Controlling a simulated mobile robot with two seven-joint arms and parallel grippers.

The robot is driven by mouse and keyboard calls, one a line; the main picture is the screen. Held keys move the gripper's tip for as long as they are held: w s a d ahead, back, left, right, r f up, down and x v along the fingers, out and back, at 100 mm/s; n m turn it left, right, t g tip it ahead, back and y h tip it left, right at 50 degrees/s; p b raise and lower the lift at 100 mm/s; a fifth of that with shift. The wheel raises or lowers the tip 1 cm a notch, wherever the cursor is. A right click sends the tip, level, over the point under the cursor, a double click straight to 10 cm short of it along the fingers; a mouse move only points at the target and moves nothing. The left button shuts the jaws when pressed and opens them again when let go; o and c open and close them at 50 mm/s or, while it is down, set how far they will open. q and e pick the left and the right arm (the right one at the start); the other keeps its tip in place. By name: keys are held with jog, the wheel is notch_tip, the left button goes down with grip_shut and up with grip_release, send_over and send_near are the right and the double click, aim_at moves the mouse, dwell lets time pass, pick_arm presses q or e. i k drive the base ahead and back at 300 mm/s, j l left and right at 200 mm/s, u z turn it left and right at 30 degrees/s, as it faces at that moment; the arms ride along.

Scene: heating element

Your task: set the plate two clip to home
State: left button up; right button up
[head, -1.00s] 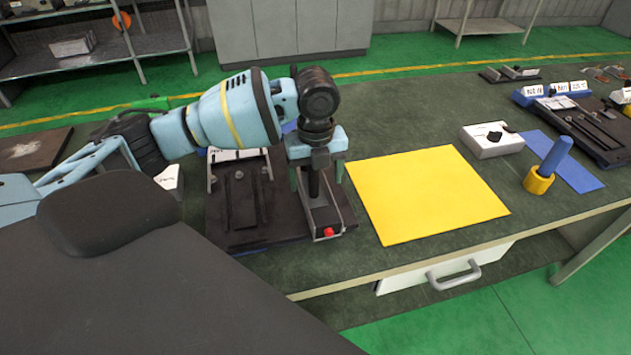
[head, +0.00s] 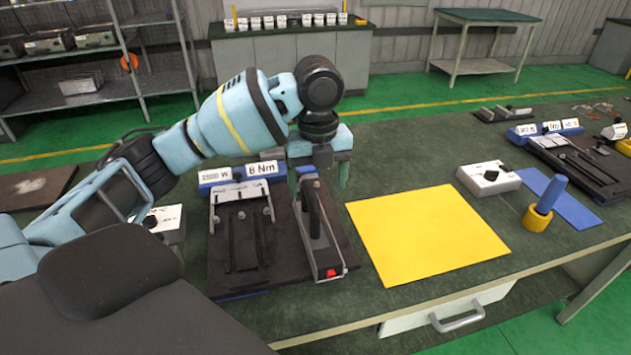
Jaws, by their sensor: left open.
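A dark plate fixture (head: 222,272) lies on the bench left of the yellow sheet. On its right side is a grey clip-like channel (head: 325,257) with an upright black handle (head: 313,208) and a red end. On its left is a metal bracket (head: 241,194) with dark slots below. My left gripper (head: 320,178) hangs over the back of the handle, fingers apart and pointing down. Nothing shows held between them; I cannot tell the exact gap to the handle. A second dark fixture (head: 580,168) stands at the far right. No marking shows which is plate two. My right gripper is out of view.
Labels reading about "1500 W" and "8 Nm" stand on a blue holder (head: 207,180) behind the near fixture. A yellow sheet (head: 428,233) lies clear to its right. Beyond are a white box (head: 489,178), a blue peg in a yellow base (head: 539,218) and a blue mat (head: 575,208).

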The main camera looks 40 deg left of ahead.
aim_at(298, 177)
jog(key=u, duration=1.35)
